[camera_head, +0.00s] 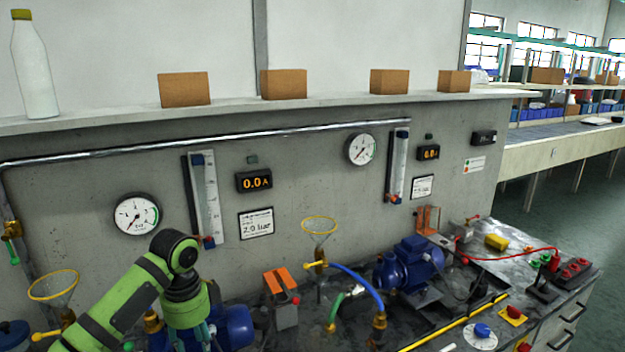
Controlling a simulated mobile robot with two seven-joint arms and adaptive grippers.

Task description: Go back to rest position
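My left arm (125,303), green with black bands, comes in from the lower left. My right arm and gripper are not in view.
The bench (410,325) carries a blue pump (410,262), another blue pump (236,326) beside my wrist, hoses, yellow-rimmed funnels (319,226) and an orange-topped block (281,300). A grey wall with gauges (136,215) stands behind. Free floor (540,220) lies at the right.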

